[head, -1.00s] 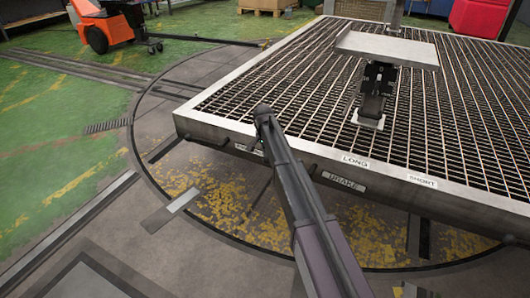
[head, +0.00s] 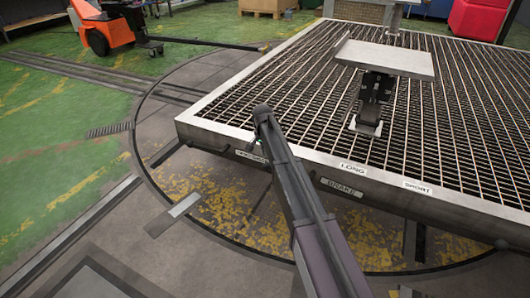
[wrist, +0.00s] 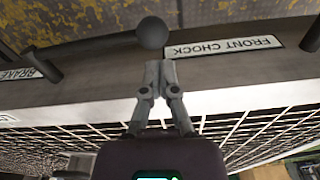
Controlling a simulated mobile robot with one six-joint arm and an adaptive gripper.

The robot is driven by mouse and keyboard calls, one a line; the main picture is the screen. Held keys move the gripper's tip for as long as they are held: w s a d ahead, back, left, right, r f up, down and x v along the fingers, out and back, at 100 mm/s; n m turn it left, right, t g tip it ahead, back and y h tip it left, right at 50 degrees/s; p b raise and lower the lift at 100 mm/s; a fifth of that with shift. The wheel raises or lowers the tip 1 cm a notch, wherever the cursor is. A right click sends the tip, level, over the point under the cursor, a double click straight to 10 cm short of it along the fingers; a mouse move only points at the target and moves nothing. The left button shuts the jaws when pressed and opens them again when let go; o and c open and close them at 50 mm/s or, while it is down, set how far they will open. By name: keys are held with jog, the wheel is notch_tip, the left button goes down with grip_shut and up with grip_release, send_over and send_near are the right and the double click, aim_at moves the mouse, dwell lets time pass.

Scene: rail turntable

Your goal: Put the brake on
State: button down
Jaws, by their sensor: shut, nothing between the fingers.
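The BRAKE plate (head: 342,188) is on the front edge of the grated deck (head: 205,133). In the wrist view the BRAKE plate (wrist: 16,74) shows upside down at the left, with a dark lever (wrist: 50,56) beside it. My gripper (wrist: 160,68) is shut and empty. Its tips are close to a round dark knob (wrist: 152,33), next to the FRONT CHOCK plate (wrist: 239,46); I cannot tell whether they touch. In the head view my arm's end hides the gripper, near the FRONT CHOCK plate (head: 252,156), left of BRAKE.
LONG (head: 352,169) and SHORT (head: 418,187) labels sit on the deck edge. A pedestal (head: 374,92) carries a grey tray (head: 385,58) on the deck. An orange machine (head: 103,29) stands at the back left. The floor at the left is clear.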

notch_tip(320, 180, up, 9)
jog(key=a+p, duration=0.2)
jog(key=p, duration=0.6)
jog(key=shift+a+r+p, duration=0.15)
jog(key=shift+a+p, duration=0.2)
jog(key=shift+a, duration=0.05)
jog(key=s+d+r+n+p, duration=0.3)
jog(key=s+d, duration=1)
jog(key=s, duration=0.4)
jog(key=s+d+r+n+p, duration=0.3)
jog(key=s+d, duration=0.9)
jog(key=s, duration=0.5)
notch_tip(320, 180, up, 37)
jog(key=p, duration=3.7)
jog(key=shift+w+r+g, duration=0.2)
jog(key=shift+w+g, duration=0.15)
jog(key=shift+g, duration=0.05)
jog(key=shift+d, duration=0.1)
